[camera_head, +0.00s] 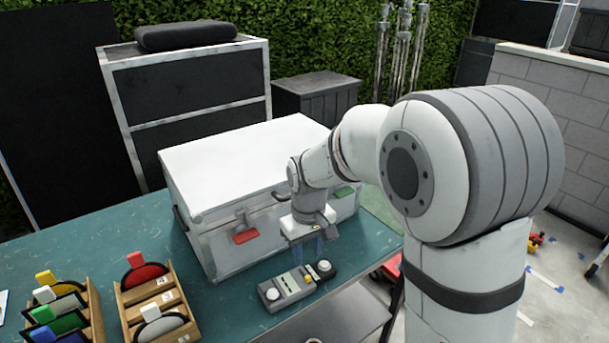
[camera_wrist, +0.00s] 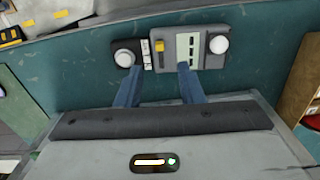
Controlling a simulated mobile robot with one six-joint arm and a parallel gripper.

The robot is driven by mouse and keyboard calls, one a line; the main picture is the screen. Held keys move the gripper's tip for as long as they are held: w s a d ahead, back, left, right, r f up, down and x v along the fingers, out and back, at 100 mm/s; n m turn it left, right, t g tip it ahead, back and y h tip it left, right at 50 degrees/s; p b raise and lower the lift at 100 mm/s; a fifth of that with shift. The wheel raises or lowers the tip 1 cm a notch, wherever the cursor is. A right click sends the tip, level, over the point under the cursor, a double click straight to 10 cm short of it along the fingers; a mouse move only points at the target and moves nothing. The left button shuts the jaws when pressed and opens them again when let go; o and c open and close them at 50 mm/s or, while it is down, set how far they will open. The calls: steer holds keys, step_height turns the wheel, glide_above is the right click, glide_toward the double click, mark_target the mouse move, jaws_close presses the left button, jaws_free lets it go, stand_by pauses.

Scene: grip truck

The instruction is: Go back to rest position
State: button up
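My gripper (camera_head: 310,246) hangs over the teal table, in front of the white case and just behind a grey control box. In the wrist view its two blue fingers (camera_wrist: 158,82) stand apart with nothing held between them. The control box (camera_head: 289,287) has white round knobs and lies near the table's front edge. In the wrist view the control box (camera_wrist: 190,48) shows beyond the fingertips, with a yellow slider. I cannot tell whether the fingertips touch it.
The closed white case (camera_head: 240,160) has a red latch (camera_head: 246,237) and a green latch (camera_head: 344,192). Wooden racks (camera_head: 140,295) with coloured discs stand at the left on the teal table (camera_head: 90,225). A grey block wall (camera_head: 565,125) stands at the right.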

steer(key=s+d+r+m+t, duration=0.1)
steer(key=s+d+r+m, duration=0.2)
steer(key=s+d, duration=0.4)
steer(key=s+d+r+m+t, duration=0.1)
steer(key=s+d+r+m, duration=0.2)
steer(key=s+d, duration=0.3)
steer(key=s+r, duration=0.1)
steer(key=s, duration=0.4)
steer(key=shift+d+r+t, duration=0.35)
steer(key=shift+t, duration=0.05)
